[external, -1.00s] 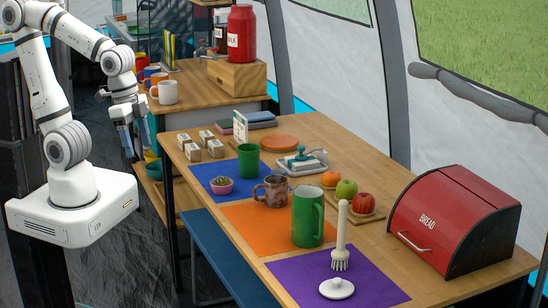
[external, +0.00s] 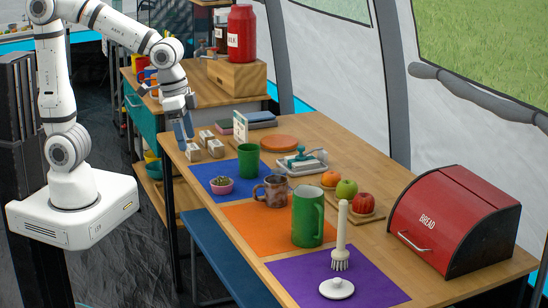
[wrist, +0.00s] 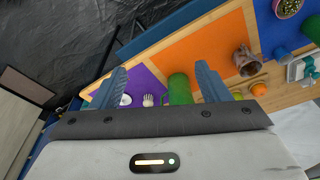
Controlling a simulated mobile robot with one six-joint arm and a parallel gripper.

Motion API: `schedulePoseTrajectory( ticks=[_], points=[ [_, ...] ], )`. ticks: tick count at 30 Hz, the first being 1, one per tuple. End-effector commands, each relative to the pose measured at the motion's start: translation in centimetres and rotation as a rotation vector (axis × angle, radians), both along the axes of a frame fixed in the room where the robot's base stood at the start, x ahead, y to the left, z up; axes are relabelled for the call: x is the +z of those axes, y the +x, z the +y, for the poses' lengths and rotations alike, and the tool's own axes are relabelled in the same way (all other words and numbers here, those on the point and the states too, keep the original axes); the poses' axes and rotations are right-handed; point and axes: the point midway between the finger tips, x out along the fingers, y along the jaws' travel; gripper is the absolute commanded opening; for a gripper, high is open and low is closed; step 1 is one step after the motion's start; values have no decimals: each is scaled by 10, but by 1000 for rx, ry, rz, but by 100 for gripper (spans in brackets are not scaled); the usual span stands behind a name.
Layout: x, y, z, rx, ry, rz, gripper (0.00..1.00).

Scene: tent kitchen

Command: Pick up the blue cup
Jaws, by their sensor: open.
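A blue cup (external: 149,71) sits on the back counter among other cups in the external view, partly hidden by my arm; it is small and hard to make out.
The long table holds a green cup (external: 248,161), a brown mug (external: 272,190), a tall green mug (external: 308,219), a brush (external: 341,240), fruit and a red bread box (external: 455,220). A wooden crate (external: 237,75) with a red jar stands on the back counter.

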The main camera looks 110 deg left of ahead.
Motion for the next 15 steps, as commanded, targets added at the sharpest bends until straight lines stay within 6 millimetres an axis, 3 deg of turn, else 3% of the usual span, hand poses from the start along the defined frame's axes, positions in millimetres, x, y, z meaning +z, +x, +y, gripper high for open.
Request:
schedulePoseTrajectory(
  ticks=[1,6,10,15],
  points=[
    [-6,18,22,59,-2,10,69],
    [-25,66,100,245,-10,22,69],
    [-50,90,168,386,-17,34,69],
    [-95,103,265,571,-28,47,69]
  ],
)
